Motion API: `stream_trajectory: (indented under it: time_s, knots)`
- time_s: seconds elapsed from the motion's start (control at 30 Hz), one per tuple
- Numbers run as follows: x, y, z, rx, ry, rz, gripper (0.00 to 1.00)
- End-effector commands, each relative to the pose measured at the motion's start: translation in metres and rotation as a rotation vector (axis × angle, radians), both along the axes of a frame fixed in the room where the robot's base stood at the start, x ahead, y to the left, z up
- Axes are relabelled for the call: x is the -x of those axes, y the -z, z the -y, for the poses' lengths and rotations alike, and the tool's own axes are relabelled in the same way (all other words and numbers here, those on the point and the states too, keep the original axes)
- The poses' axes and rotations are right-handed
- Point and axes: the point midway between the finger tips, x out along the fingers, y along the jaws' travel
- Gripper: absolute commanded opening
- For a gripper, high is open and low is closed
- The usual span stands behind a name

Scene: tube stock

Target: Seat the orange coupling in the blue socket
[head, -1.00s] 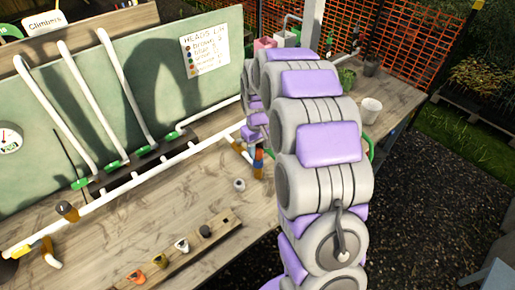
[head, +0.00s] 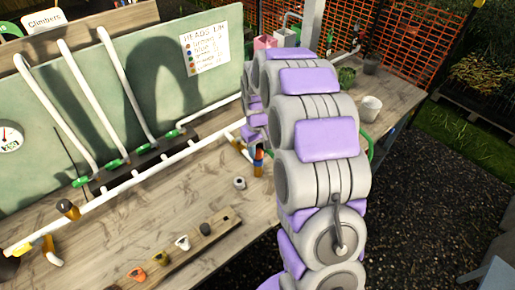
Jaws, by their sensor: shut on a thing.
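A small upright stub stands near the back of the bench, just left of my arm. It has a blue band, which looks like the blue socket (head: 259,154), over a brown-orange lower part. A small orange-red piece, which looks like the orange coupling (head: 260,146), shows directly above the blue band. I cannot tell whether it is seated or only touching. My gripper (head: 249,134) is at the far end of my arm, just above and left of this piece. Its fingertips are mostly hidden, and it appears shut on the orange coupling.
A wooden rack (head: 217,231) at the front holds orange, green-orange, white and dark fittings. White pipes (head: 130,183) with green fittings run along the back board. A white cup (head: 370,109) stands right of my arm.

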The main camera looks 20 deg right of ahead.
Motion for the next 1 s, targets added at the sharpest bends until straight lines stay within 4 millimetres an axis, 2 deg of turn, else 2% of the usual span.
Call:
stream_trajectory:
  time_s: [0.93, 0.97, 1.0]
  knots:
    - [0.0, 0.011, 0.0, -0.001, 0.0, -0.003, 0.07]
    - [0.0, 0.011, 0.0, 0.0, 0.0, -0.004, 0.39]
    - [0.0, 0.011, 0.0, 0.0, 0.0, -0.004, 0.42]
